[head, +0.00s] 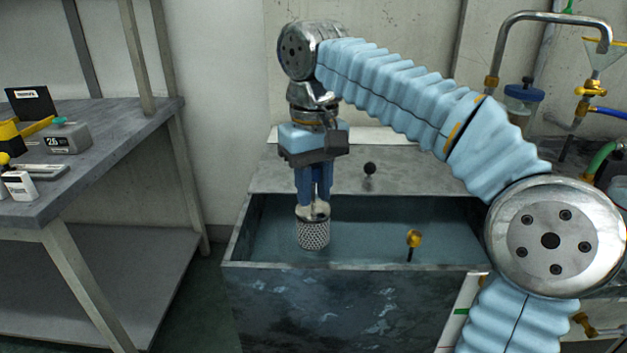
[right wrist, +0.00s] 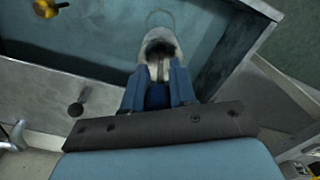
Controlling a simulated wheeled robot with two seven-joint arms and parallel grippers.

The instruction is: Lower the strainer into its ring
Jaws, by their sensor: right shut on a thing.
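The strainer (head: 313,234) is a grey perforated metal cylinder with a pale top, hanging upright in the head view. My right gripper (head: 313,204) is shut on its top and points straight down over the left part of the open tank. In the right wrist view the two blue fingers close on the pale top of the strainer (right wrist: 160,45); its mesh body is hidden there. A faint round outline (right wrist: 160,18), perhaps the ring, shows just beyond it in the tank; I cannot tell for certain. My left gripper is not in view.
The tank (head: 340,302) has dark walls and a bluish inside. A workbench (head: 95,165) stands left; pipes and a funnel (head: 603,55) are at right.

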